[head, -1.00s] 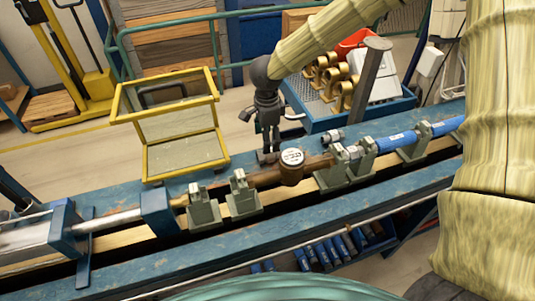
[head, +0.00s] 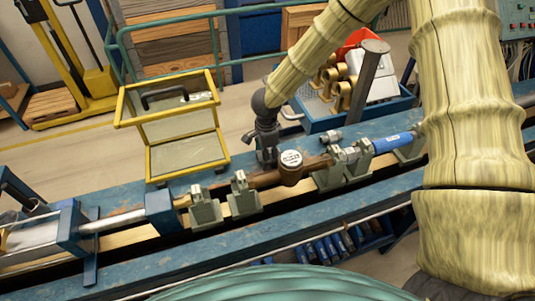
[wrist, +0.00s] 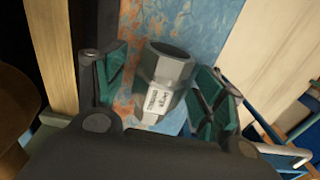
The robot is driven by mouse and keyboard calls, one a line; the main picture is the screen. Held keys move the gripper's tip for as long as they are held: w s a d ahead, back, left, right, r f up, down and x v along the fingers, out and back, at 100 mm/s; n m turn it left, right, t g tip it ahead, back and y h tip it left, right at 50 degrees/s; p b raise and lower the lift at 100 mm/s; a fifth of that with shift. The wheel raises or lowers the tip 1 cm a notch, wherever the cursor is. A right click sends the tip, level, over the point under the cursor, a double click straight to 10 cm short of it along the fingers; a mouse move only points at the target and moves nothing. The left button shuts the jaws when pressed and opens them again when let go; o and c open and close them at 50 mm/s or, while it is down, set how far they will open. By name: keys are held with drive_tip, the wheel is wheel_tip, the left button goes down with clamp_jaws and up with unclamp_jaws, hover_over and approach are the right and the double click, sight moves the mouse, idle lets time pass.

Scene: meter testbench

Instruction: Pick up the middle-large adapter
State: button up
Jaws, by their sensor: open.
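A grey metal adapter (wrist: 168,72) with a hexagonal, dark open end and a white printed label lies on the blue bench in the wrist view. My gripper (wrist: 160,90) is open, with one green-padded finger on each side of the adapter and visible gaps between. In the head view my gripper (head: 268,160) points down at the bench just behind the round-faced meter (head: 290,160). The adapter between the fingers cannot be made out there. Another grey fitting (head: 330,136) lies on the bench to the right of my gripper.
The meter sits in a pipe line between grey clamp supports (head: 243,195), with a blue pipe (head: 395,142) at right. A yellow-framed glass guard (head: 185,155) stands to the left. A blue tray (head: 325,122) with brass parts stands behind.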

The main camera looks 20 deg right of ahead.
drive_tip(key=c, duration=1.3)
drive_tip(key=shift+c, duration=0.2)
